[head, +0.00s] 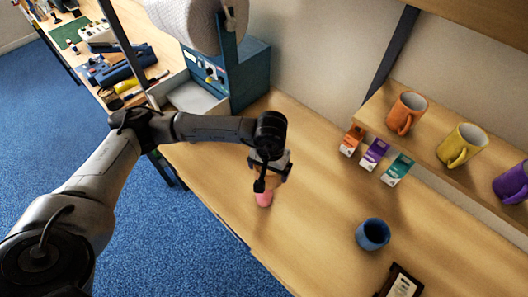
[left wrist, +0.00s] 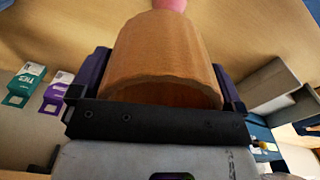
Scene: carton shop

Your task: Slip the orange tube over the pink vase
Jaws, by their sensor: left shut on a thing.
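The orange tube (left wrist: 165,62) fills the middle of the left wrist view, with a round open mouth facing the camera. My left gripper (head: 268,172) is shut on it, with a dark finger on each side of the wall. In the head view the gripper hides most of the tube. The pink vase (head: 264,198) shows on the table just below the gripper. A piece of the vase (left wrist: 171,4) also shows beyond the tube's far end in the left wrist view. I cannot tell whether any of it is inside the tube. My right gripper is not in view.
A blue cup (head: 373,235) and a dark-framed card (head: 402,284) are on the table to the right. Several mugs, including an orange one (head: 404,113), stand on a shelf, with small cartons (head: 374,153) along its front. A blue machine (head: 238,72) stands behind.

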